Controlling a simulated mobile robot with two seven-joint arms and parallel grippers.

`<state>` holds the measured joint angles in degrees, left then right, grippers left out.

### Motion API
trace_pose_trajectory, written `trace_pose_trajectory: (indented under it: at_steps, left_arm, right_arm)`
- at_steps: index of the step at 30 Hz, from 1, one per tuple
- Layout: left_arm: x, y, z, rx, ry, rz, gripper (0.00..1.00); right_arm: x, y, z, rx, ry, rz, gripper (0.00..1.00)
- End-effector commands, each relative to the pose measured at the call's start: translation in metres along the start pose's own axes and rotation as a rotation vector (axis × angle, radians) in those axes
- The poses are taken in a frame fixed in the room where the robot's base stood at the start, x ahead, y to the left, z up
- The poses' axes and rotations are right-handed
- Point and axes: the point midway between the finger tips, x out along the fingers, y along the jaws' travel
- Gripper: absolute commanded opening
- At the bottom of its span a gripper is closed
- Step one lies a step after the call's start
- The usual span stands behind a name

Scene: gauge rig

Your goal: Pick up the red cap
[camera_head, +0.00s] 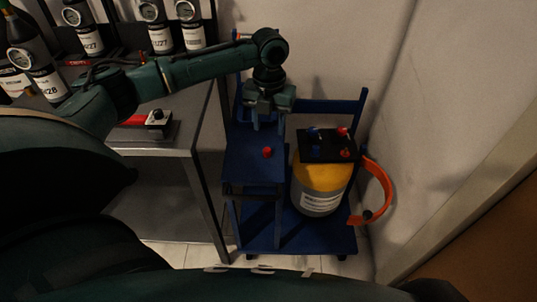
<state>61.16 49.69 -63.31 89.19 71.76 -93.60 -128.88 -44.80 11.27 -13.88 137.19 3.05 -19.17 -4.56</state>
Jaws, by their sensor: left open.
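The small red cap (267,152) sits on the flat blue top (245,165) of a blue cart, left of a yellow and grey cylinder. My left gripper (268,122) hangs above and just behind the red cap in the picture, pointing down. Its fingers are apart with nothing seen between them, and it does not appear to touch the cap. My right gripper is not in view.
A yellow cylinder (320,177) with a black top panel (327,145) stands on the blue cart (300,238). A curved orange piece (380,185) is at its right. A grey table (190,132) with several labelled gauge bottles is at left. Walls close in behind and at right.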

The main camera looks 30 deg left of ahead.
Motion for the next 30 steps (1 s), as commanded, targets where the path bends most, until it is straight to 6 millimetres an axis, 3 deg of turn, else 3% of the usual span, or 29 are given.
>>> trace_pose_trajectory:
  at_steps: [3, 11, 21, 28, 30]
  left_arm:
    - [0.021, 0.000, 0.000, -0.001, 0.002, 0.000, 0.45]
    - [0.036, 0.001, 0.000, -0.001, -0.001, 0.000, 0.45]
    - [0.082, 0.006, 0.002, -0.001, -0.001, 0.000, 0.45]
    - [0.083, 0.006, 0.002, 0.000, -0.002, -0.001, 0.45]
    - [0.083, 0.006, 0.002, 0.000, -0.002, -0.001, 0.40]
  right_arm:
    - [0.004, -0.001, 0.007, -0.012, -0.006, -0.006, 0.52]
    - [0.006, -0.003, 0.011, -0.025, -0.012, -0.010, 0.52]
    - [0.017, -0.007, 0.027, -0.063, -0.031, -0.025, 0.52]
    - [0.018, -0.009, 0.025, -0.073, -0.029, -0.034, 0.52]
    - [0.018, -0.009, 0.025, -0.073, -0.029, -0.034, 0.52]
